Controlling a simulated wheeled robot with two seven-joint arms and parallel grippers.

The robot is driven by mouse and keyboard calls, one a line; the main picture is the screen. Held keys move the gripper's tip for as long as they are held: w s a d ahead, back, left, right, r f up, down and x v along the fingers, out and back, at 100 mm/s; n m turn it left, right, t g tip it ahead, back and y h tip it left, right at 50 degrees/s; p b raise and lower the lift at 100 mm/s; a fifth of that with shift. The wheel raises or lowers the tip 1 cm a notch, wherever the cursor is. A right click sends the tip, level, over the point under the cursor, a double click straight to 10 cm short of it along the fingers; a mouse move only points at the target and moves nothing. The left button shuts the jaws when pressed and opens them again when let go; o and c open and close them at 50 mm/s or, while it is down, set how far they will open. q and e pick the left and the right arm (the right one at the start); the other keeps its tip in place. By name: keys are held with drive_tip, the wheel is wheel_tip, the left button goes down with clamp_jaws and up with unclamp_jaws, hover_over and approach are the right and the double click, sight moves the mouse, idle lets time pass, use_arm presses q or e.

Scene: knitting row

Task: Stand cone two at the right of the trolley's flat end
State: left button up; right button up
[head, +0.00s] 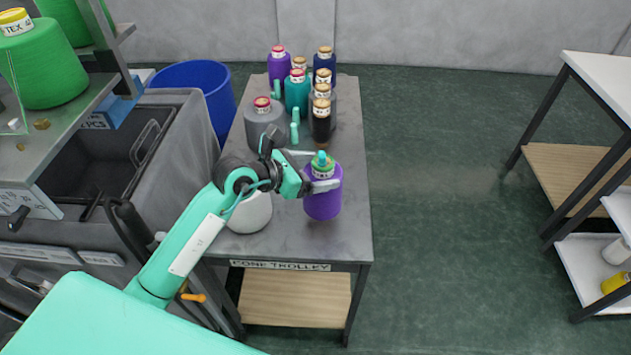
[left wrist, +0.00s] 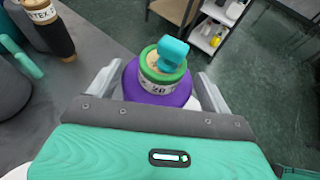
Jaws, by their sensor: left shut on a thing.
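A purple yarn cone (head: 323,200) with a green-rimmed top is at the near right of the cone trolley's grey top (head: 345,240). My left gripper (head: 323,178) is shut around its upper part. In the left wrist view, the purple cone (left wrist: 158,90) is between the two fingers (left wrist: 158,88), with a teal piece on its top and a partly legible label. The cone looks upright; I cannot tell whether its base touches the trolley. A white cone (head: 250,213) stands to its left, partly hidden by my arm. My right gripper is not in view.
Several cones, including a grey one (head: 265,120), a teal one (head: 297,92) and a black one (head: 321,122), stand at the trolley's far end. Small teal pieces (head: 295,125) lie near them. A blue bin (head: 200,85) and a machine (head: 70,150) are on the left.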

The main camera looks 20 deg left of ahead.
use_arm(q)
wheel_tip(320, 180, down, 4)
drive_tip(key=shift+f, duration=0.25)
drive_tip(key=shift+f, duration=0.2)
drive_tip(key=o, duration=1.4)
drive_tip(key=shift+o, duration=0.2)
drive_tip(key=shift+r, duration=0.15)
